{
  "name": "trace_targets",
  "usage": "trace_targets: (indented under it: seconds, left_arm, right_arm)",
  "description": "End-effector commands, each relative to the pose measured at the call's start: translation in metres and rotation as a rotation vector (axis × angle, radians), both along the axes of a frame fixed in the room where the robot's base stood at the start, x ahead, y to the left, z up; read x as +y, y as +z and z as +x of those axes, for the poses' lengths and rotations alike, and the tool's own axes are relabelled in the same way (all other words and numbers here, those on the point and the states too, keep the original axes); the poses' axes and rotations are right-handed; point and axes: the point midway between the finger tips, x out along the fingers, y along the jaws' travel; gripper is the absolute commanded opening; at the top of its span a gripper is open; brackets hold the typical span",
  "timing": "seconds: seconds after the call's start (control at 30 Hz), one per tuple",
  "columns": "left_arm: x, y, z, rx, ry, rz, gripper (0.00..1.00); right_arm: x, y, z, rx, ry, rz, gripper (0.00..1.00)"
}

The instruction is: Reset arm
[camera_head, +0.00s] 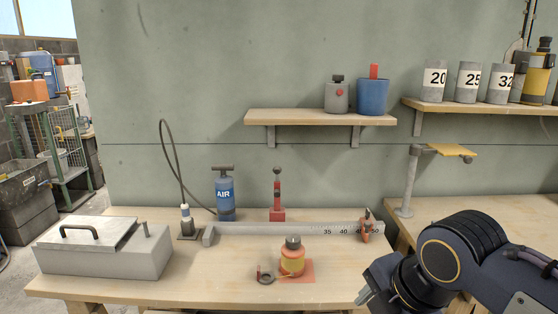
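My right arm comes in from the lower right, above the front right of the workbench (200,290). My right gripper (366,293) is at the bench's front right corner, partly hidden by its own wrist. I cannot tell whether it is open or shut, and nothing shows in it. My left gripper is not in view. An orange and yellow reel (292,262) with a dark top stands on an orange pad (307,277) left of the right gripper, apart from it. A small dark ring (265,279) lies beside the pad.
A grey lidded box (105,262) stands at the left. A grey ruler rail (280,229) with an orange clamp (365,228) crosses the bench. Behind are a blue AIR pump (224,192) and red lever tool (277,200). Shelves (315,118) hang above. A second bench (480,212) is at right.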

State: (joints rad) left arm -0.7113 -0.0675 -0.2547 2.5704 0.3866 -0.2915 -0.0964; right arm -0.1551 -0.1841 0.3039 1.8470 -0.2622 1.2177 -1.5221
Motion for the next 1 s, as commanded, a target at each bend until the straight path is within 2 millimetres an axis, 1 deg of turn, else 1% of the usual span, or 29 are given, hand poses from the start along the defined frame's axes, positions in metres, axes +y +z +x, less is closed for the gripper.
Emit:
trace_targets:
  seconds: [0.03, 0.07, 0.1, 0.2, 0.3, 0.5, 0.67, 0.7, 0.73, 0.87, 0.97, 1.0]
  left_arm:
    - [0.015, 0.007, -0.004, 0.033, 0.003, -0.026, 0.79]
    - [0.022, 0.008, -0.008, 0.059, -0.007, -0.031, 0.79]
    - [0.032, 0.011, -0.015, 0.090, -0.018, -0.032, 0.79]
    - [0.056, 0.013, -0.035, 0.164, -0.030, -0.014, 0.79]
    - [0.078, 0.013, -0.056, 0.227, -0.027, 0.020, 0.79]
    - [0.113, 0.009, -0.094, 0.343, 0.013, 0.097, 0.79]
    - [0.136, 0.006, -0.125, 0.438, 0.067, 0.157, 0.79]
    - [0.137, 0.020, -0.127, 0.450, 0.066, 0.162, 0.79]
    - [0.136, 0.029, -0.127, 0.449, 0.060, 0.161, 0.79]
    - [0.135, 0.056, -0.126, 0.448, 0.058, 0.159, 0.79]
    - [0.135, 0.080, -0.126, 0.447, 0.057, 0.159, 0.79]
    - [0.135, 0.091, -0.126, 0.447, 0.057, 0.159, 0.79]
  right_arm:
    - [-0.015, -0.013, -0.014, 0.030, -0.190, 0.078, 0.56]
    - [-0.022, -0.020, -0.022, 0.051, -0.311, 0.134, 0.56]
    - [-0.030, -0.030, -0.032, 0.080, -0.470, 0.209, 0.56]
    - [-0.044, -0.055, -0.055, 0.153, -0.834, 0.390, 0.56]
    - [-0.052, -0.075, -0.074, 0.218, -1.126, 0.543, 0.56]
    - [-0.056, -0.107, -0.102, 0.339, -1.569, 0.794, 0.56]
    - [-0.055, -0.128, -0.119, 0.437, -1.857, 0.972, 0.56]
    - [-0.054, -0.114, -0.119, 0.447, -1.879, 0.986, 0.56]
    - [-0.054, -0.104, -0.118, 0.445, -1.872, 0.981, 0.56]
    - [-0.054, -0.077, -0.118, 0.444, -1.868, 0.977, 0.56]
    - [-0.054, -0.053, -0.118, 0.443, -1.867, 0.975, 0.56]
    - [-0.054, -0.041, -0.118, 0.443, -1.867, 0.975, 0.56]
